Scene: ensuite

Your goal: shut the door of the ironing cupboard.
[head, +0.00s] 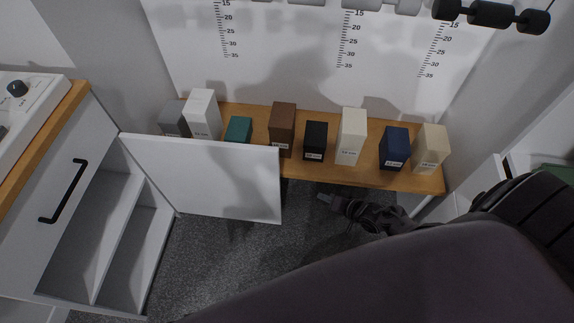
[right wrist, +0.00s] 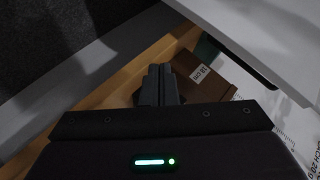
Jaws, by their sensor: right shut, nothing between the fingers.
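The ironing cupboard (head: 112,238) is at the left in the head view, with its inside showing. Its white door (head: 215,178) stands wide open, reaching right from the cupboard in front of the wooden shelf. The right wrist view seems to show the door (right wrist: 265,35) at the upper right, with a dark bar along its lower side. My right gripper (head: 323,198) is shut and empty, to the right of the door's free edge and apart from it. Its closed fingers also show in the right wrist view (right wrist: 158,82). My left gripper is out of view.
A low wooden shelf (head: 385,178) along the wall bears several boxes, including a brown box (head: 283,130) near the door's free edge. A black handle (head: 64,191) is on the white front at left. Grey carpet (head: 225,250) is clear before the door.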

